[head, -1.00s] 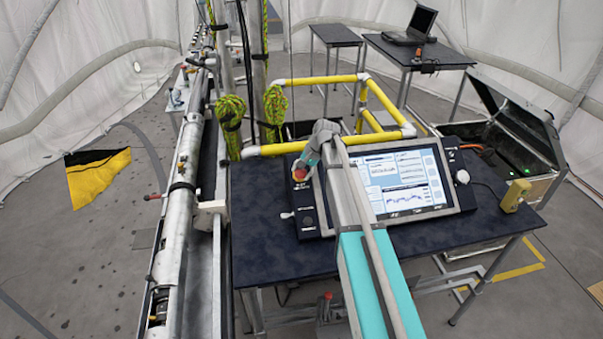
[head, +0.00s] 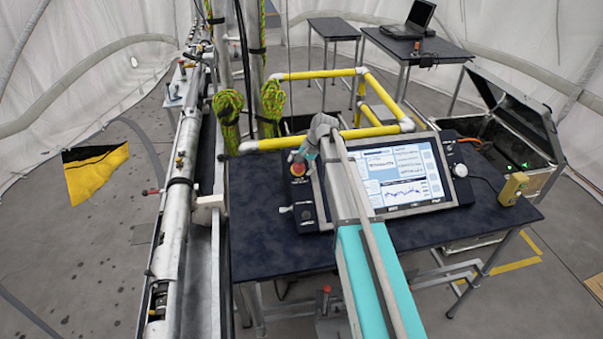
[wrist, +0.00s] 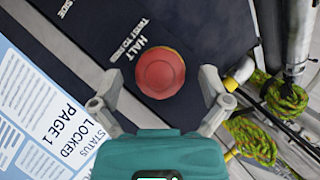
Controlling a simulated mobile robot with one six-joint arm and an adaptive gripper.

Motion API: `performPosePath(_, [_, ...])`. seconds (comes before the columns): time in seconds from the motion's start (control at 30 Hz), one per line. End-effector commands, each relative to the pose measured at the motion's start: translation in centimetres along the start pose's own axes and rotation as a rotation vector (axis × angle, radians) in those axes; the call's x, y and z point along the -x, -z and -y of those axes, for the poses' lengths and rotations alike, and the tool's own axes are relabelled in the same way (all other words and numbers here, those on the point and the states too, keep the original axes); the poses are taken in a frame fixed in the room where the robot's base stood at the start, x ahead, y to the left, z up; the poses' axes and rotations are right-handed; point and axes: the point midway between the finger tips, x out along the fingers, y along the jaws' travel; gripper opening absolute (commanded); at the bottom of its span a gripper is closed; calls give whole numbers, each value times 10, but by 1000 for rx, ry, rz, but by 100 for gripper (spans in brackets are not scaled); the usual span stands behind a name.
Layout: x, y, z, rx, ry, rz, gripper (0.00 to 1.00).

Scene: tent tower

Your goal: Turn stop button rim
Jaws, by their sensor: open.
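The stop button is a round red cap (wrist: 161,74) on the dark panel, beside the printed words "HALT" and "TWIST TO". In the head view the red button (head: 298,169) sits at the panel's upper left corner, partly covered by my gripper. My gripper (wrist: 158,92) is open in the wrist view, one finger left of the button and one right of it, with a gap on both sides. I cannot tell how far the fingertips are above the panel. The console's screen (head: 400,175) is lit; the wrist view shows "STATUS LOCKED PAGE 1".
The panel lies on a dark table (head: 265,240). Yellow rails (head: 315,75) stand behind it, and green rope coils (head: 228,105) hang at its left. A yellow handheld box (head: 513,188) stands at the table's right. A long metal tube (head: 180,210) runs along the left.

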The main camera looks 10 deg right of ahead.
Motion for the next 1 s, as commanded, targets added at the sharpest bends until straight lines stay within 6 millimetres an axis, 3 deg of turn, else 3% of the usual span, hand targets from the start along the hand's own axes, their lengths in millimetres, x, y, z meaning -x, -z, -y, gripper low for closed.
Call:
performPosePath(0.37, [1, 0, 2, 92, -64, 0, 96])
performPosePath(0.97, [0, -1, 5, 529, -366, 0, 96])
performPosePath(1.0, [7, -2, 6, 522, -361, 0, 96])
